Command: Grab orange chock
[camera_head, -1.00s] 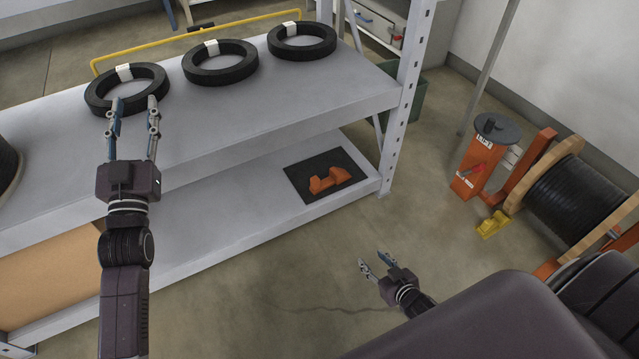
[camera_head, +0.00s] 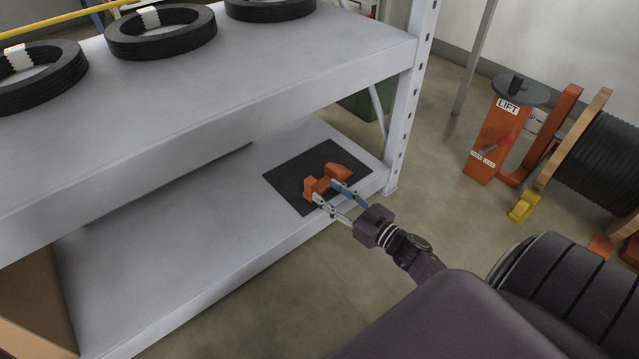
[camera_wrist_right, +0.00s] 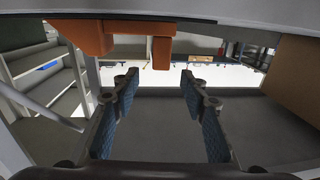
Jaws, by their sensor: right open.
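The orange chock (camera_head: 318,184) lies on a black mat (camera_head: 284,181) on the lower shelf, near its right end. My right gripper (camera_head: 333,193) is open at the chock's near side, with its fingers reaching toward it over the mat. In the right wrist view the chock (camera_wrist_right: 162,52) shows at the top, beyond the tips of the two open fingers (camera_wrist_right: 160,82). Nothing is between the fingers. I cannot tell whether a finger touches the chock. My left gripper is not in view.
The upper shelf (camera_head: 270,75) hangs over the lower shelf (camera_head: 180,225) and carries black cable coils (camera_head: 160,32). A shelf post (camera_head: 410,100) stands right of the mat. An orange lift stand (camera_head: 494,140), a yellow chock (camera_head: 522,206) and a cable drum (camera_head: 600,160) stand at the right.

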